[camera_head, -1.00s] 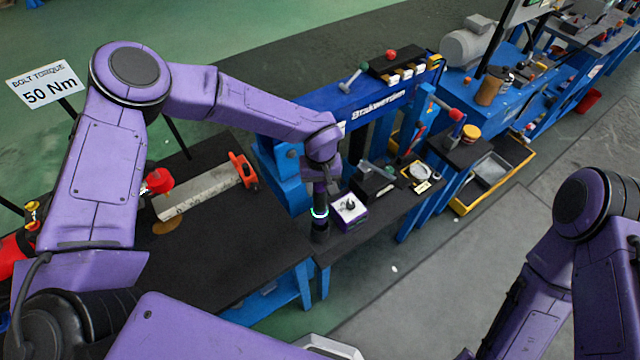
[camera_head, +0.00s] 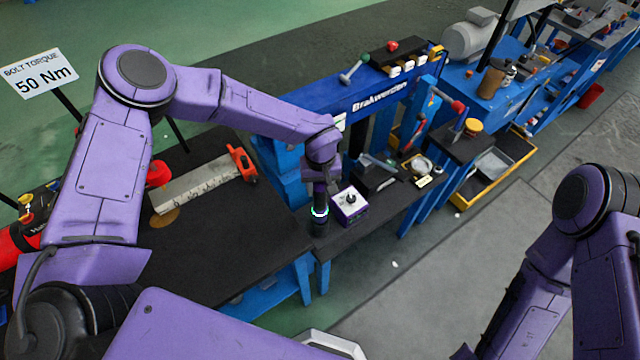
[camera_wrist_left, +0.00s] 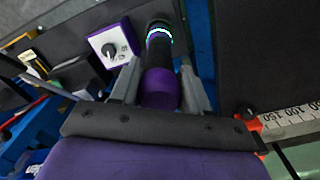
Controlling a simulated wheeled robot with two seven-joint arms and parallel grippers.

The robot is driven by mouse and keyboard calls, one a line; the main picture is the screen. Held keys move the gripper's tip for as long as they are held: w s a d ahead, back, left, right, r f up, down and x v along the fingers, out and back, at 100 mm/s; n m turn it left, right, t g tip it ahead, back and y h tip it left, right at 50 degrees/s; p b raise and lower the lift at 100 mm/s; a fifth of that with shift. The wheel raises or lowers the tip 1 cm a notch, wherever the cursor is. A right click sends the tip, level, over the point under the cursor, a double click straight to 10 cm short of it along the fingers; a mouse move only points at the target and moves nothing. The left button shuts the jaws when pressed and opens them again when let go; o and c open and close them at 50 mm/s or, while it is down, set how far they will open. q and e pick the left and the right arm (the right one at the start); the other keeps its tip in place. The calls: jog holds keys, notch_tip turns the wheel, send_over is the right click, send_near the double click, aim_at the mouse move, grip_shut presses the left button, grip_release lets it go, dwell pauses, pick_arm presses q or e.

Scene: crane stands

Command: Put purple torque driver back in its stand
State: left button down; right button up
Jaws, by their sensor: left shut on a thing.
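My left gripper (camera_head: 321,184) points down over the near edge of the workbench. It is shut on the purple torque driver (camera_head: 319,204), a dark upright cylinder with a glowing ring. In the left wrist view the driver's purple end (camera_wrist_left: 161,88) sits between the two grey fingers of the left gripper (camera_wrist_left: 159,80), and its black body reaches away from me. The driver's lower end is over the black bench top; I cannot tell whether it touches a stand there. A purple box with a white face and a black knob (camera_head: 350,205) stands just to its right. My right gripper is out of view.
A steel ruler (camera_head: 197,183) with an orange-red end piece (camera_head: 242,163) lies on the black workbench (camera_head: 235,245) to the left. A blue press frame (camera_head: 370,95) stands behind. Small tools and a dial lie right of the purple box. A yellow-edged tray (camera_head: 492,172) is farther right.

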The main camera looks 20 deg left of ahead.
pick_arm(q)
jog(key=shift+f+b, duration=0.9)
jog(key=shift+f, duration=0.75)
jog(key=c, duration=0.7)
grip_release()
jog(key=shift+o, duration=1.2)
notch_tip(320, 180, up, 5)
jog(key=p, duration=0.5)
jog(key=shift+r, duration=0.1)
